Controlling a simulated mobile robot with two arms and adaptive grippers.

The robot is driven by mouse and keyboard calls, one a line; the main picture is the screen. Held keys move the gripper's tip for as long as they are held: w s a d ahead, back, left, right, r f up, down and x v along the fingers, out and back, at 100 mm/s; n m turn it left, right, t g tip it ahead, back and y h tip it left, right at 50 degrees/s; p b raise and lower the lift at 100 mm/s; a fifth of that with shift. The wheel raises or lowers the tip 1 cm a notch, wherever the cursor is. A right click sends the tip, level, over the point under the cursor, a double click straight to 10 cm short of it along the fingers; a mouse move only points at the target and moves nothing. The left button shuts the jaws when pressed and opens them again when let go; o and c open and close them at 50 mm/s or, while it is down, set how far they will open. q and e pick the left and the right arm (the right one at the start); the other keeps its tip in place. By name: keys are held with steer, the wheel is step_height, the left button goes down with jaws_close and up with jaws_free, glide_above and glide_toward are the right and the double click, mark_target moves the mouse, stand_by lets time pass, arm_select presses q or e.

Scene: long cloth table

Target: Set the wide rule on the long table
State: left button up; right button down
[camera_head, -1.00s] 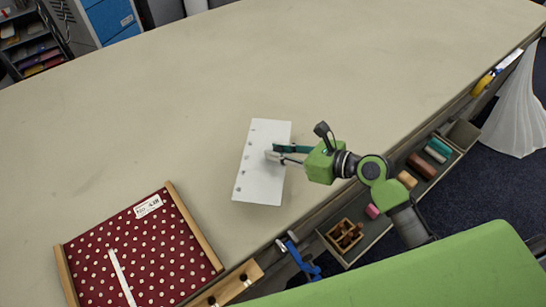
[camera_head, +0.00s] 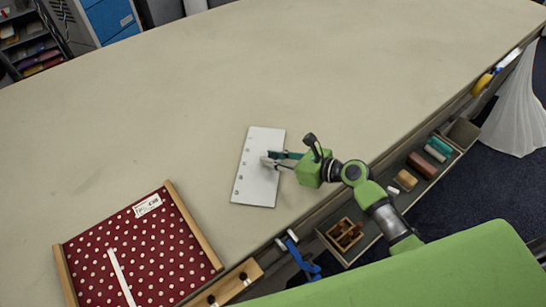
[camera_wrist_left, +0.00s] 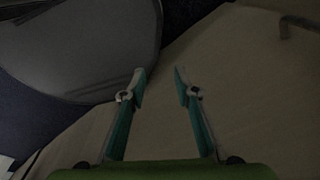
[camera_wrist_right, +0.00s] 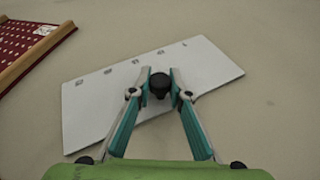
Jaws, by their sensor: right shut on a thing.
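The wide rule (camera_head: 256,185) is a white flat plate with a row of small marks along one long edge. It lies level on or just above the bare cloth of the long table (camera_head: 330,70); I cannot tell whether it touches. In the right wrist view, the rule (camera_wrist_right: 105,110) has a dark round knob (camera_wrist_right: 159,84) near its middle. My right gripper (camera_head: 268,158) is shut on that knob, with the fingertips on either side of it in the right wrist view (camera_wrist_right: 160,75). My left gripper (camera_wrist_left: 160,74) is open and empty in the left wrist view, and is outside the head view.
A frame (camera_head: 198,225) with red polka-dot cloth lies on the table left of the rule. A tray (camera_head: 378,233) with spools and a wooden box hangs along the near edge. Blue clamps (camera_head: 303,258) sit on that edge. The far table is clear.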

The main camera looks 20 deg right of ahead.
steer(key=c, duration=1.9)
jaws_free()
steer(key=shift+s+d+r, duration=0.1)
steer(key=b+v, duration=0.1)
steer(key=v, duration=0.9)
steer(key=shift+s+d, duration=0.15)
steer(key=shift+d, duration=0.05)
steer(key=shift+s+d+r, duration=0.35)
steer(key=shift+s, duration=0.1)
